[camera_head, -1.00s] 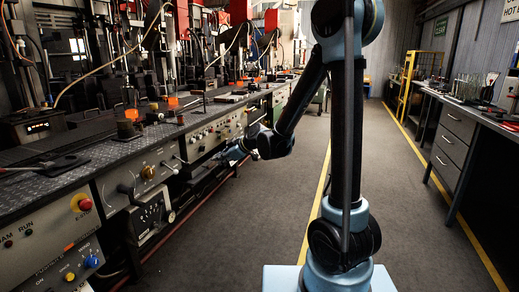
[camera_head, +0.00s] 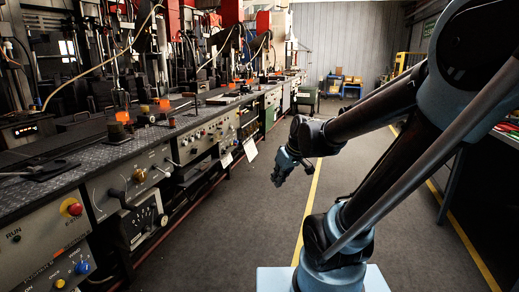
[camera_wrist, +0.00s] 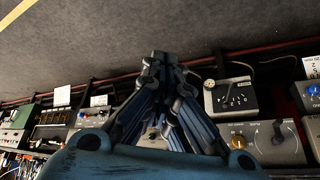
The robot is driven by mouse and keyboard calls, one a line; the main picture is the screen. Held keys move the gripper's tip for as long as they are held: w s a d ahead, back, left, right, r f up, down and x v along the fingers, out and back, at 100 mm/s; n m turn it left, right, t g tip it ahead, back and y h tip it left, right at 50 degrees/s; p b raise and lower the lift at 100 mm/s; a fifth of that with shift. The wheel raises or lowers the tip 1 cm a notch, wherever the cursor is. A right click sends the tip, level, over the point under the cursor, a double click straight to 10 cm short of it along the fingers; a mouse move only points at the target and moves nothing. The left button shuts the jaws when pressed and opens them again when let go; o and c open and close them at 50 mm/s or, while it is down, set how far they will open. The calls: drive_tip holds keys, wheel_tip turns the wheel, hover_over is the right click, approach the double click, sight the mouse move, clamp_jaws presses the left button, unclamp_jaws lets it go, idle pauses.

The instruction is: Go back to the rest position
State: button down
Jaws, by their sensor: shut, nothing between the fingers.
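My gripper (camera_head: 281,180) hangs at the end of my arm over the open aisle floor in the head view, to the right of the long machine bench (camera_head: 113,148). It is apart from the bench and touches nothing that I can see. In the wrist view my gripper (camera_wrist: 162,58) points toward the floor, with its fingertips together and nothing between them. The bench's front panels, with dials and knobs, show behind the fingers there, upside down.
Grey aisle floor (camera_head: 250,212) lies clear between the bench and a yellow floor line. A grey panel with a round dial (camera_wrist: 232,97) sits on the bench front. A worktable with drawers, mostly behind my arm, stands at the right. Blue and yellow shelving (camera_head: 344,86) is far back.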

drive_tip(key=s+d+f+m+g+h, duration=0.1)
drive_tip(key=s+d+f+m, duration=0.1)
drive_tip(key=s+d, duration=0.4)
drive_tip(key=s+d+f+m+g+h, duration=0.1)
drive_tip(key=s+d+f+m+h, duration=0.1)
drive_tip(key=s+d+m, duration=0.3)
drive_tip(key=s+d+f, duration=0.1)
drive_tip(key=s, duration=0.2)
drive_tip(key=shift+s+d+h, duration=0.15)
drive_tip(key=shift+s+h, duration=0.05)
drive_tip(key=shift+h, duration=0.1)
drive_tip(key=shift+w+f, duration=0.2)
drive_tip(key=shift+w, duration=0.25)
